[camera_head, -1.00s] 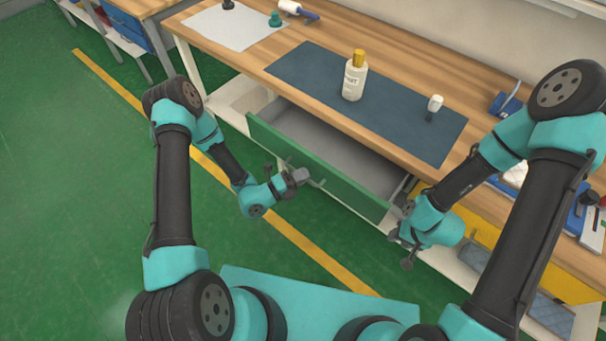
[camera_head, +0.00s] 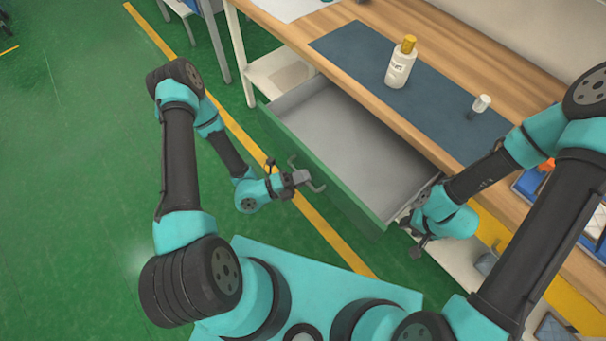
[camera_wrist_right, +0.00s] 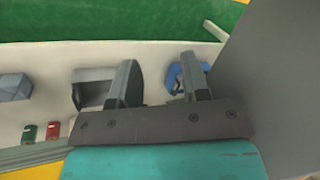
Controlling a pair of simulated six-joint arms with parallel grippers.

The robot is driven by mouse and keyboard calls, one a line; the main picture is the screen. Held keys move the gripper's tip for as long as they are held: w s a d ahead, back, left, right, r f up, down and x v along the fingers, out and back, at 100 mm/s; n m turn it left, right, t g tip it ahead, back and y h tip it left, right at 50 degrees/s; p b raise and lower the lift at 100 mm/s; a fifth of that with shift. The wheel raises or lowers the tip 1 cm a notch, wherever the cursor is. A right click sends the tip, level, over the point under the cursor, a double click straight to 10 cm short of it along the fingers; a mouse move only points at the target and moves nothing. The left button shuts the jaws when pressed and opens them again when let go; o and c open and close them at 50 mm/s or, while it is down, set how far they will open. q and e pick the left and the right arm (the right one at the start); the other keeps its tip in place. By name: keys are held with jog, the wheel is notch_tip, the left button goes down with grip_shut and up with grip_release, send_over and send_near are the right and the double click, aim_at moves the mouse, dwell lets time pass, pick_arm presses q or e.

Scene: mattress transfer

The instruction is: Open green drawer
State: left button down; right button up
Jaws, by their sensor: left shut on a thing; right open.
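The green drawer (camera_head: 352,204) stands well pulled out from under the workbench, showing its empty grey inside. My right gripper (camera_head: 414,238) is by the drawer's right end, below the bench edge. In the right wrist view its two fingers (camera_wrist_right: 160,80) are apart with nothing between them.
A white bottle with a yellow cap (camera_head: 401,64) and a small white-topped item (camera_head: 481,103) stand on the dark mat (camera_head: 352,48). The right wrist view shows a pale shelf (camera_wrist_right: 40,63) with a grey-blue box (camera_wrist_right: 15,87) and small items. Green floor lies open at left.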

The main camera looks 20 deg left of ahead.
pick_arm(q)
jog(key=c, duration=1.5)
grip_release()
jog(key=shift+o, duration=0.2)
jog(key=shift+a, duration=0.15)
jog(key=v, duration=1.7)
jog(key=x, duration=1.4)
jog(key=shift+s, duration=0.1)
